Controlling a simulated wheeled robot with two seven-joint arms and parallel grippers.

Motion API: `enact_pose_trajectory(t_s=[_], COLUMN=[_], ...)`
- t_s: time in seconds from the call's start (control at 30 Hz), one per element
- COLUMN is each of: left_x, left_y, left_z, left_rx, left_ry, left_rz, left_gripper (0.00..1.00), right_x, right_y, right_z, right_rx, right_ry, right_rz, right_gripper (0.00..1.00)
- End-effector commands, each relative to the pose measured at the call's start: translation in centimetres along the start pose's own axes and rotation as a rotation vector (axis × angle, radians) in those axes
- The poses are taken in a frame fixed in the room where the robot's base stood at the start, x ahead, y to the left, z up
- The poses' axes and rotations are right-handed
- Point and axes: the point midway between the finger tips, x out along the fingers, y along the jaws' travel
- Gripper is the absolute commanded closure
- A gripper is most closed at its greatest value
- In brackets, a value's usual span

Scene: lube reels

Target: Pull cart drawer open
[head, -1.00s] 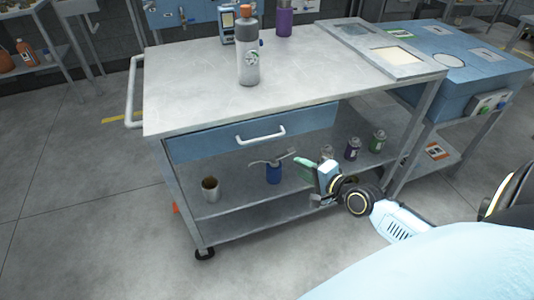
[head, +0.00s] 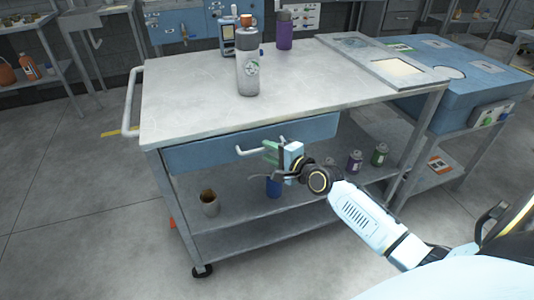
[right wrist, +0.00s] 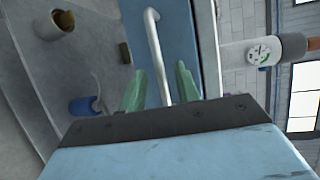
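The cart drawer (head: 210,151) is a blue front under the grey cart top and appears closed. Its pale bar handle (head: 250,151) is partly hidden by my right gripper (head: 270,150). In the right wrist view the blue drawer front (right wrist: 172,25) and handle (right wrist: 156,45) show up close. The handle runs between the two green fingers of my right gripper (right wrist: 161,88), which are apart with a gap on each side of the bar. Contact with the handle does not show. My left gripper is in neither view.
A grey bottle with an orange cap (head: 247,70) and a purple bottle (head: 284,30) stand on the cart top (head: 190,90). The lower shelf holds a cup (head: 209,203), a blue can (head: 273,187) and small bottles (head: 380,154). A blue table (head: 465,85) stands at right.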

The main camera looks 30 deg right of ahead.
Motion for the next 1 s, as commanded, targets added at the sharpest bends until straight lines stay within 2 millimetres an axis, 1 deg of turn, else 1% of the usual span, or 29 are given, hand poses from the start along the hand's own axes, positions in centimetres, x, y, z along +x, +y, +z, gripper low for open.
enact_pose_trajectory(t_s=[0.03, 0.2, 0.5, 0.7, 0.77, 1.0], left_x=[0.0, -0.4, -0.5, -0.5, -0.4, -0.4], left_y=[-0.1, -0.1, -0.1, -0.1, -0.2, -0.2], left_z=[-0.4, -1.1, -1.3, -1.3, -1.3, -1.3], left_rx=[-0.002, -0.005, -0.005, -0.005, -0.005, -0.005], left_ry=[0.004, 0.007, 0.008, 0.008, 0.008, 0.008], left_rz=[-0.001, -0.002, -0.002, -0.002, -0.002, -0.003], left_gripper=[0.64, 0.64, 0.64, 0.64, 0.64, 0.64], right_x=[0.6, 1.5, 1.6, 1.6, 1.6, 1.6], right_y=[0.1, 0.0, 0.0, 0.0, 0.0, 0.0], right_z=[0.0, 0.0, 0.0, 0.0, 0.0, 0.0], right_rx=[0.000, -0.001, -0.001, -0.001, -0.001, -0.001], right_ry=[-0.001, 0.000, 0.000, 0.000, 0.000, 0.000], right_rz=[-0.001, 0.000, 0.001, 0.001, 0.001, 0.001], right_gripper=[0.68, 0.68, 0.68, 0.94, 1.00, 1.00])
